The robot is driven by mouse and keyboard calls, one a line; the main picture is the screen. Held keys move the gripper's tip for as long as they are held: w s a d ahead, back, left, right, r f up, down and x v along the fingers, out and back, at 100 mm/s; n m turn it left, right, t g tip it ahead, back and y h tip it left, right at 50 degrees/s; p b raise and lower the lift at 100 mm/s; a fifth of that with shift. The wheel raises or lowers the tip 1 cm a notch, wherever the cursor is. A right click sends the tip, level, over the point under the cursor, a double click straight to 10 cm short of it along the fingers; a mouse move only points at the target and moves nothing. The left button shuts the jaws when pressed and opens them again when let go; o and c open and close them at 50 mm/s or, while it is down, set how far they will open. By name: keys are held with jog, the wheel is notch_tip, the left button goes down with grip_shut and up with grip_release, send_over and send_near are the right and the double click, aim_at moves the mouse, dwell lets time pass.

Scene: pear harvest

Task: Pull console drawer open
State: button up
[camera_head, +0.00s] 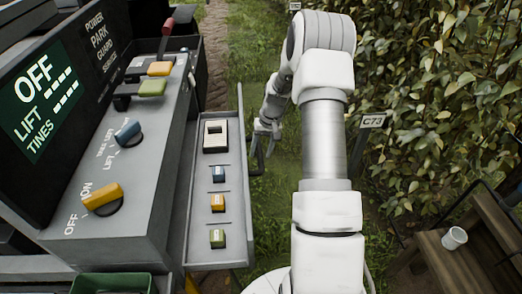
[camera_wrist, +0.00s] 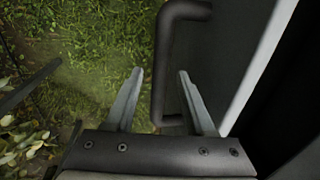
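The console (camera_head: 150,150) stands at the left with a dark sign panel and coloured knobs on its sloped top. Its drawer (camera_head: 236,175) stands out from the console's right side, a grey tray holding a pale switch-like piece and small blue, yellow and green blocks. The dark bar handle (camera_wrist: 163,70) on its front shows in the wrist view. My gripper (camera_head: 266,138) is at the drawer's outer side, by the handle. In the wrist view my gripper (camera_wrist: 160,72) is open, with the handle bar between its fingers and a visible gap at the left finger.
A leafy hedge (camera_head: 440,90) fills the right, with a C73 sign (camera_head: 372,121) before it. A wooden bench (camera_head: 470,255) with a white cup (camera_head: 453,238) is at the lower right. A green bin (camera_head: 112,286) is at the lower left. Grass lies between console and hedge.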

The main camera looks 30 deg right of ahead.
jog(key=s+d+r+p, duration=0.1)
jog(key=d+r, duration=0.2)
jog(key=r, duration=1.4)
jog(key=shift+s+p, duration=0.15)
jog(key=shift+p, duration=0.15)
jog(key=shift+d, duration=0.1)
